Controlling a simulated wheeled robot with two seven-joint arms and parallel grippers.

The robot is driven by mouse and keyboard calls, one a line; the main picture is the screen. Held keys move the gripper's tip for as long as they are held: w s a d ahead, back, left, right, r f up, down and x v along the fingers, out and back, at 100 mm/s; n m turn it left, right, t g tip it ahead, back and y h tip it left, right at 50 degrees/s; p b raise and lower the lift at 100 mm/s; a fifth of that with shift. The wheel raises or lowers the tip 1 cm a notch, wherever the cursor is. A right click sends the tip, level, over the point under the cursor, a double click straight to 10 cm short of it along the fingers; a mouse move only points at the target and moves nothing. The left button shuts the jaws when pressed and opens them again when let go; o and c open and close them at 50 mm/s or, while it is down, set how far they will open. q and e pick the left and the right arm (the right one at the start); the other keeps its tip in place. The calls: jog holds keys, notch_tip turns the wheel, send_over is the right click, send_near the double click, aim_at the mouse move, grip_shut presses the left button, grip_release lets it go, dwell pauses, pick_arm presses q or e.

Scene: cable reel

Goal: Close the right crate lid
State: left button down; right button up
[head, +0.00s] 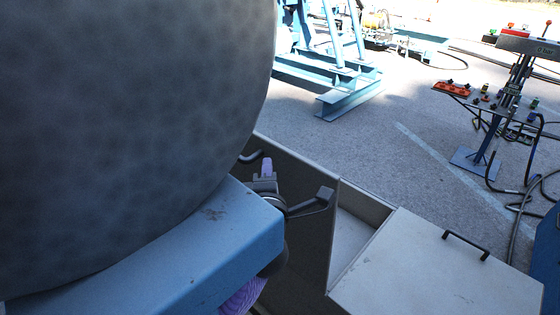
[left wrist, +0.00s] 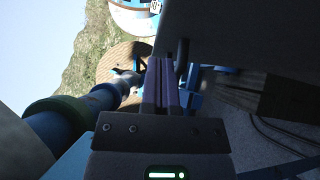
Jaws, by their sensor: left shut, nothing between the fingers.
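In the head view a dark panel (head: 312,235), which looks like a raised crate lid, stands upright in the middle with a dark bar handle (head: 251,156) near its far top corner. To its right a pale flat lid (head: 430,275) with a black handle (head: 466,246) lies level. I cannot tell for sure which is the right crate lid. My left gripper (head: 267,163) has purple fingers and is shut and empty, in front of the dark panel. In the left wrist view its fingers (left wrist: 161,68) are beside a dark handle (left wrist: 182,56) by the dark panel (left wrist: 240,32). Contact is unclear. My right gripper is out of view.
A large grey rounded body (head: 130,120) and a blue beam (head: 170,260) fill the left of the head view and hide part of the crate. A blue steel stand (head: 345,95) and a tool stand (head: 490,120) with hoses stand beyond. Open pavement (head: 400,140) lies between.

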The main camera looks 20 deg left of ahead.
aim_at(280, 149)
pick_arm(q)
jog(key=w, duration=0.1)
jog(key=w+d, duration=0.1)
jog(key=shift+w+d+r, duration=0.1)
jog(key=shift+w+d, duration=0.1)
jog(key=shift+w, duration=0.2)
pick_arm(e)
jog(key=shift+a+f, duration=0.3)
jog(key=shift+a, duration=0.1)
